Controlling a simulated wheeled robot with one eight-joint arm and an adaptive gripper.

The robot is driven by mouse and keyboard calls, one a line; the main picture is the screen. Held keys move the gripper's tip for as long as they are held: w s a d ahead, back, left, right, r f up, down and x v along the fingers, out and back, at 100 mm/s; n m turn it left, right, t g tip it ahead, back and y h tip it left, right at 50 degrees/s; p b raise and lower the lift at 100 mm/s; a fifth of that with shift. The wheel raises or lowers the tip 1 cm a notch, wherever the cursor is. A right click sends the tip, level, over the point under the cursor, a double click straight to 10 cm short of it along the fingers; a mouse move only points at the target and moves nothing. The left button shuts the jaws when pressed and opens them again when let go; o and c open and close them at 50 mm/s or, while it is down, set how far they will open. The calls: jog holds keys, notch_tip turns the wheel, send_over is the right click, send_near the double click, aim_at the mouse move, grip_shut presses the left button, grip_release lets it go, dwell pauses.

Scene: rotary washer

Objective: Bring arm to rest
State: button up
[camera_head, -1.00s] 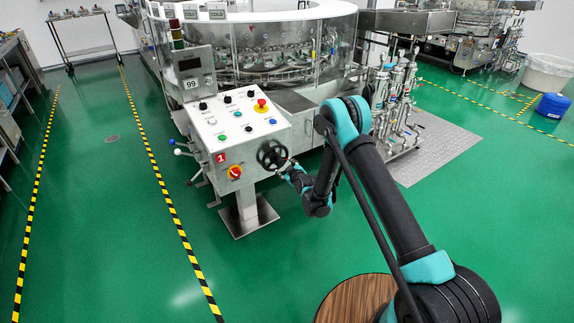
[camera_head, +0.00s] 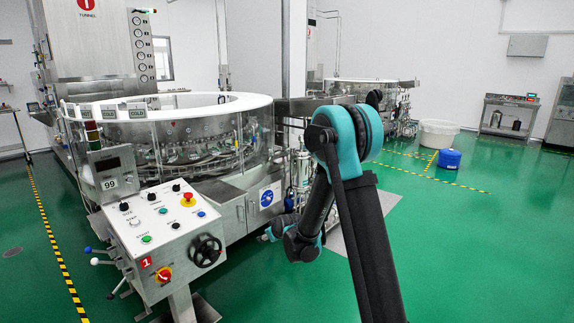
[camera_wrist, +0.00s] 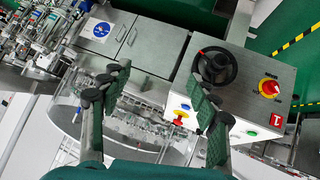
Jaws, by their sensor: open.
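My gripper (camera_wrist: 160,95) is open in the wrist view, its two dark padded fingers wide apart with nothing between them. The handwheel also shows in the wrist view (camera_wrist: 215,66), close to the right finger in the picture. In the head view a gap shows between the handwheel and my arm.
The rotary washer (camera_head: 170,108) with its white ring top stands behind the panel. A blue container (camera_head: 449,159) and a white tub (camera_head: 438,133) stand on the floor at the right. The green floor (camera_head: 480,240) at the right is clear.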

jog(key=s+d+r+m+g+h, duration=0.1)
jog(key=s+d+r+m+h, duration=0.3)
jog(key=s+d, duration=0.6)
jog(key=s+d+m+g, duration=0.1)
jog(key=s+d, duration=0.4)
jog(key=s, duration=0.4)
jog(key=s+d+m+g, duration=0.1)
jog(key=s+d+m, duration=0.1)
jog(key=s+d, duration=0.4)
jog(key=s+d+f+m+g, duration=0.1)
jog(key=s+d, duration=0.4)
jog(key=s, duration=0.6)
jog(key=shift+s+d+m+g, duration=0.2)
jog(key=shift+s+m+g, duration=0.1)
jog(key=shift+s+g, duration=0.15)
jog(key=shift+w+f, duration=0.1)
